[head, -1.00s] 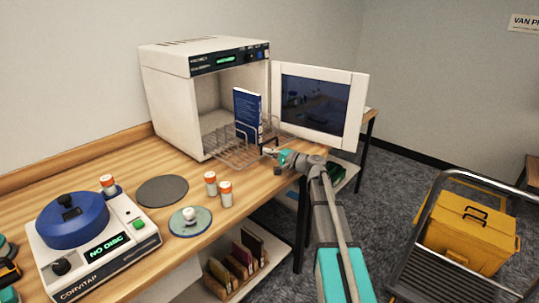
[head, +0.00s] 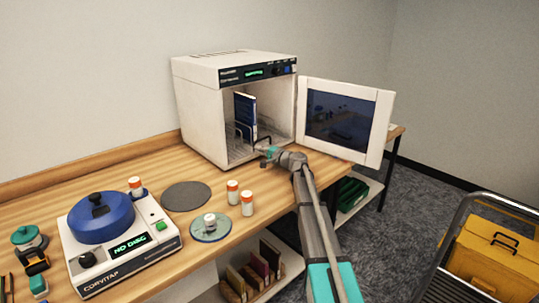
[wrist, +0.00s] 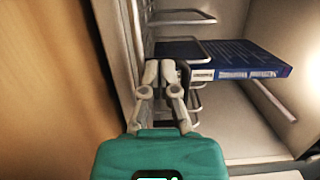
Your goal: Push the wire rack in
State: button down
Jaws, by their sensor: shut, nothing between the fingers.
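The wire rack (head: 239,135) is inside the open white oven-like cabinet (head: 208,115), with its front close to the opening. A blue book (head: 247,108) stands upright in the rack. My gripper (head: 264,150) is shut and empty at the cabinet's opening, at the front of the rack. In the wrist view my closed fingertips (wrist: 168,66) are at a front wire loop of the rack (wrist: 182,17), beside the book (wrist: 240,60). The fingers hide part of the rack's front, so I cannot tell whether they touch it.
The cabinet door (head: 345,118) stands wide open to the right, close to my arm. Two orange-capped jars (head: 240,198), a dark round mat (head: 186,195) and a blue-lidded device (head: 115,235) are on the wooden bench (head: 150,170). A yellow case (head: 490,255) is on a trolley at right.

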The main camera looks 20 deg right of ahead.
aim_at(253, 149)
jog(key=w, duration=0.1)
jog(key=w+a, duration=0.1)
jog(key=w, duration=0.1)
jog(key=shift+w+a, duration=0.15)
jog(key=shift+a, duration=0.05)
jog(key=shift+w+r, duration=0.15)
jog(key=shift+w+a, duration=0.1)
jog(key=shift+r, duration=0.1)
jog(key=shift+s, duration=0.3)
jog(key=v, duration=1.4)
jog(key=shift+s, duration=0.15)
